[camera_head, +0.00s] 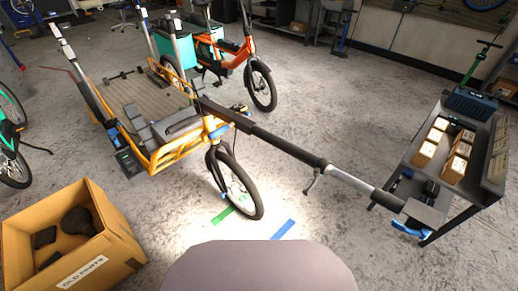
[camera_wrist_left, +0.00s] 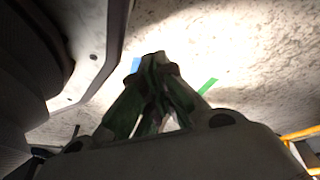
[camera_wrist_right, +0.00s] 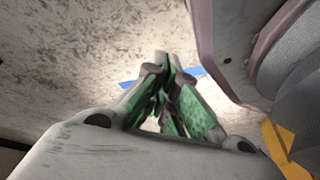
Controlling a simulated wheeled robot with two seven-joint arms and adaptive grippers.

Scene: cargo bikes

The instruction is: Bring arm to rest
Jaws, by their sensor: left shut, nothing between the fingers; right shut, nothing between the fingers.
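My left gripper (camera_wrist_left: 153,60) shows in the left wrist view with its green-padded fingers together and nothing between them. It is above the speckled floor, beside a part of my own body. My right gripper (camera_wrist_right: 161,60) shows in the right wrist view, also with its fingertips together and empty, above the floor. Neither gripper nor arm shows in the head view. The lower middle of the head view is filled by a part of my own body.
A cargo bike (camera_head: 163,160) with an orange frame stands ahead. A long dark bar (camera_head: 270,139) runs from it towards a table (camera_head: 470,180) with small boxes at right. A cardboard box (camera_head: 110,232) with dark parts stands at lower left.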

